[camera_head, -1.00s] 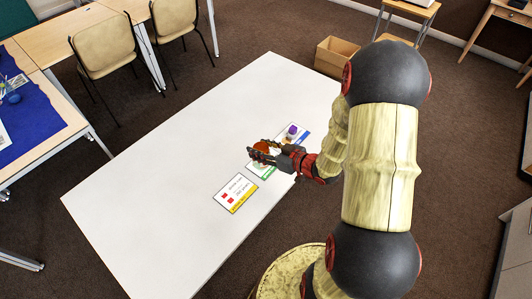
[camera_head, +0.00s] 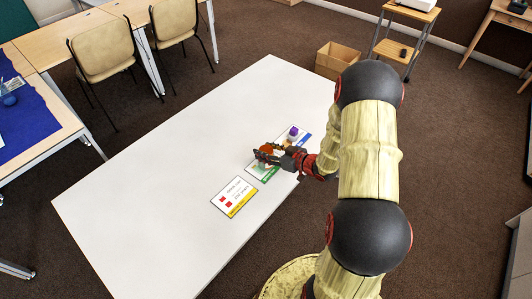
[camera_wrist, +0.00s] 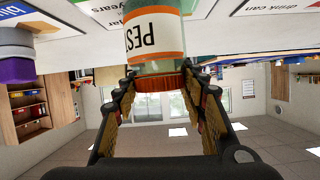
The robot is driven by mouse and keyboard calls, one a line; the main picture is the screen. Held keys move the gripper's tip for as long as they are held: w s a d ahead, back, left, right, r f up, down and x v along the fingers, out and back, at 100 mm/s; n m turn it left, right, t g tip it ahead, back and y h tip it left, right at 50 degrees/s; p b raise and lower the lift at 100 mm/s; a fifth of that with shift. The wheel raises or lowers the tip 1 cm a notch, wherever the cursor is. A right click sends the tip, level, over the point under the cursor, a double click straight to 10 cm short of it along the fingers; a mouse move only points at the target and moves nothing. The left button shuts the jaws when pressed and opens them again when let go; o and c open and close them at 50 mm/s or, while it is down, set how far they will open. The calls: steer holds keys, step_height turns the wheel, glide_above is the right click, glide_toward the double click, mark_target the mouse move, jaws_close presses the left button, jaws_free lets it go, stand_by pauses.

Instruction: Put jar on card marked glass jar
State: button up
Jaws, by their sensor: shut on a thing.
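The glass jar (camera_wrist: 155,42) has an orange lid and an orange-edged label with black letters. In the wrist view, which is upside down, its lid sits between my gripper's fingers (camera_wrist: 163,90). In the head view my gripper (camera_head: 266,154) is shut on the jar, whose orange lid (camera_head: 267,148) shows in part. The jar is at the card with a green strip (camera_head: 262,172), and that card is partly hidden by my gripper. I cannot tell whether the jar's base touches the card. The green-strip card's printing (camera_wrist: 112,18) is only partly readable in the wrist view.
A purple-topped item (camera_head: 293,131) stands at the blue-strip card (camera_head: 305,138); its purple part (camera_wrist: 18,70) also shows in the wrist view. A yellow-strip card (camera_head: 234,197) lies empty nearer the front. The white table (camera_head: 150,190) is clear to the left.

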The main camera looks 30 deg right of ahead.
steer(key=o, duration=1.3)
steer(key=shift+c, duration=0.2)
